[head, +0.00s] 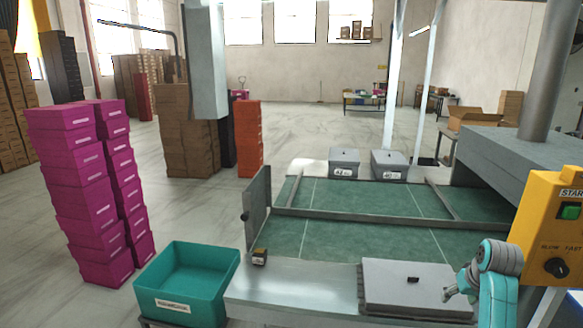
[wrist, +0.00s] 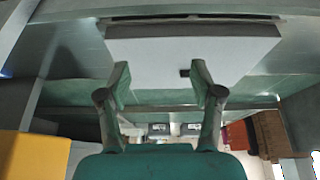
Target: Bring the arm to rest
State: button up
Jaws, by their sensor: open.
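My gripper (wrist: 160,82) is open in the wrist view, its two fingers spread with nothing held between them. Beyond the fingers is a grey lidded box (wrist: 150,45) with a small dark knob; the knob shows between the fingertips, and I cannot tell how far off it is. In the head view this box (head: 390,291) lies on the front metal ledge, lid flat. My arm (head: 498,290), teal and grey, stands at the lower right, beside the box's right end; the fingers are hard to make out there.
A yellow control panel (head: 547,225) stands close right of my arm. A teal bin (head: 188,302) is at the front left. Two grey boxes (head: 344,162) sit beyond the green belt (head: 345,235). Magenta boxes (head: 85,190) are stacked left.

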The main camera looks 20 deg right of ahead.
jog(key=s+a+f+n+t, duration=0.2)
jog(key=s+a+f+t, duration=0.1)
jog(key=a+f, duration=1.75)
jog(key=s+a+f+n+t, duration=0.1)
jog(key=s+a+t, duration=0.2)
jog(key=s+a, duration=1)
jog(key=s+a+r+n+t+y, duration=0.1)
jog(key=s+a+r+t, duration=0.1)
jog(key=s+a+r, duration=0.4)
jog(key=s+a+r+n+t+y, duration=0.1)
jog(key=s+a+r+n+t, duration=0.1)
jog(key=s+a+r, duration=0.5)
jog(key=s+r, duration=0.4)
jog(key=s, duration=0.3)
jog(key=shift+r+t, duration=0.2)
jog(key=shift+t, duration=0.1)
